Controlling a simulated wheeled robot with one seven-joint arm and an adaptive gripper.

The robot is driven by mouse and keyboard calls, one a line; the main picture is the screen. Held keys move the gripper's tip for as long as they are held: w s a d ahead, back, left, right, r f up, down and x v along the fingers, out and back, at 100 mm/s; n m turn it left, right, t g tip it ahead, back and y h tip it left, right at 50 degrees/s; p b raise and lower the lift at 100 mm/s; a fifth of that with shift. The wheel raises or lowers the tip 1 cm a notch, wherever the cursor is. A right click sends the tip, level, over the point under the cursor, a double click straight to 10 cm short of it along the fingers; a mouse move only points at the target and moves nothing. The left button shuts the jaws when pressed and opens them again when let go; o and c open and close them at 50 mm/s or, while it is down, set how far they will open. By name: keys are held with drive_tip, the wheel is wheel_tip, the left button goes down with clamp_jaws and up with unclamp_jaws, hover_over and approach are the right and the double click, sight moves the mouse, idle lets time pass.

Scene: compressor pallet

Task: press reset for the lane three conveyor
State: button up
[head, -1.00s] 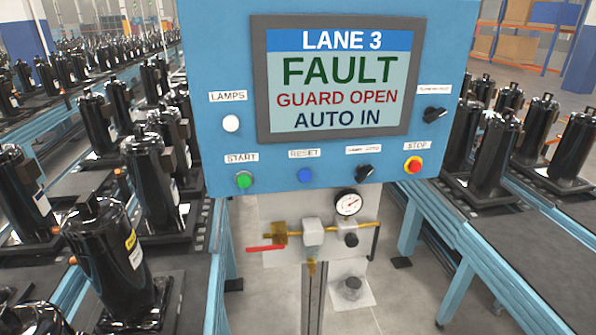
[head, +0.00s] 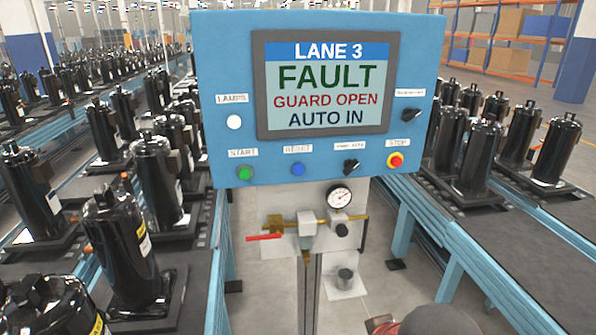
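The blue control panel (head: 215,60) of lane three stands upright ahead in the head view. Its screen (head: 325,85) reads LANE 3, FAULT, GUARD OPEN, AUTO IN. The blue reset button (head: 297,169) sits under the RESET label in the lower row. The green start button (head: 245,172) is to its left. A white lamps button (head: 234,122) is at the left, and another black knob (head: 412,115) at the right. My gripper cannot be made out.
Conveyors with black compressors (head: 155,180) flank the panel on both sides. Below the panel are a pressure gauge (head: 340,195), brass piping and a red lever (head: 264,237). A dark rounded part with a bit of red shows at the bottom edge, right of centre. Grey floor lies between.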

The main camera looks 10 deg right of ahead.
drive_tip(key=shift+c, duration=0.9)
